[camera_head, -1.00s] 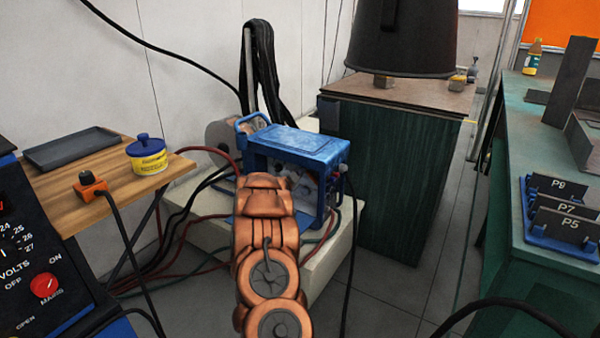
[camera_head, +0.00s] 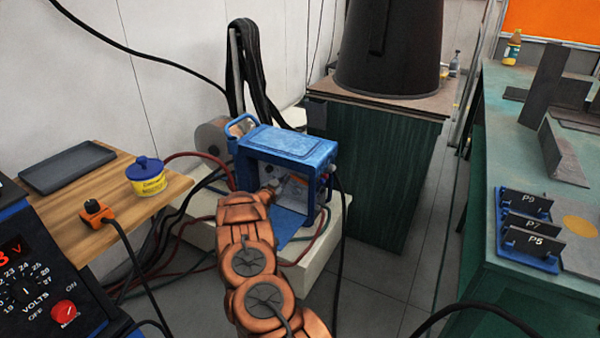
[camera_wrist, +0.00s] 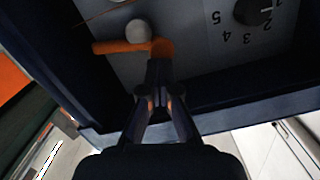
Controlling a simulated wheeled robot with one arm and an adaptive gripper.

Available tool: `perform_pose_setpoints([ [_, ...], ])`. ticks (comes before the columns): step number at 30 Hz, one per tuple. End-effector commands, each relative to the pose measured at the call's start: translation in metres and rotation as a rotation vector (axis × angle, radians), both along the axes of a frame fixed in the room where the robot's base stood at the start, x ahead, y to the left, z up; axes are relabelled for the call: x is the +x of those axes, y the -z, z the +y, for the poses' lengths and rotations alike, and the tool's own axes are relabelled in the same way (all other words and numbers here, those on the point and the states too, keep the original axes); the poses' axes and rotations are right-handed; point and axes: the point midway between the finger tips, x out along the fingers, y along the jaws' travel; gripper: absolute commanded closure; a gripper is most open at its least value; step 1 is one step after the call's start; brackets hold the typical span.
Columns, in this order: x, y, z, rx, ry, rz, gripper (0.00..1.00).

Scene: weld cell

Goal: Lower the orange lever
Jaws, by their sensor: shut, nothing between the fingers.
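The orange lever (camera_wrist: 117,47) shows in the wrist view on the grey panel inside a blue machine housing (camera_head: 290,142). It lies roughly sideways, with a grey round knob (camera_wrist: 138,31) beside it and its thicker orange end (camera_wrist: 162,49) at the right. My gripper (camera_wrist: 160,68) is shut and empty, its fingertips at or just below that orange end. I cannot tell whether they touch it.
A black dial (camera_wrist: 252,10) with numbers sits right of the lever. The dark housing edge (camera_wrist: 220,112) runs below the panel, close to my fingers. A wooden shelf (camera_head: 100,215) stands left, and a green bench (camera_head: 480,220) right. Cables (camera_head: 175,230) hang around the machine.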

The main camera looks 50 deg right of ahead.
Motion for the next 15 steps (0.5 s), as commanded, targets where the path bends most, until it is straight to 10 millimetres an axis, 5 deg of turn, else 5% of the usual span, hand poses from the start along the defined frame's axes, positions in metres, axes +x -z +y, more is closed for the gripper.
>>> perform_pose_setpoints([
  [15,0.007,0.013,0.006,-0.014,-0.007,0.056,1.0],
])
